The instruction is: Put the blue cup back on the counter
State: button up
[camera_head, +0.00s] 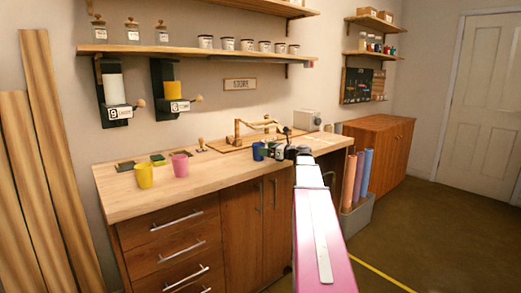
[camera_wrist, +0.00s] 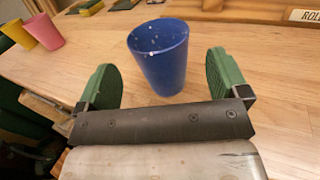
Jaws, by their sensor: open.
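The blue cup (camera_wrist: 162,62) stands upright on the wooden counter (camera_wrist: 270,120), as the wrist view shows. It shows small in the head view (camera_head: 258,151), beside the end of my arm. My gripper (camera_wrist: 162,72) is open, with one green finger on each side of the cup. A gap shows between the cup and each finger in the wrist view. The cup's lowest part is close to the dark gripper bar. In the head view my gripper (camera_head: 285,152) is small, and its fingers are hard to make out.
A yellow cup (camera_head: 144,176) and a pink cup (camera_head: 180,165) stand on the counter to the left. A wooden board with a frame (camera_head: 235,143) lies behind the blue cup. Shelves with jars (camera_head: 206,42) hang above. Bare counter lies in front of the cups.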

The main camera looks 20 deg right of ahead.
jog(key=v, duration=0.7)
jog(key=shift+s+d, duration=0.15)
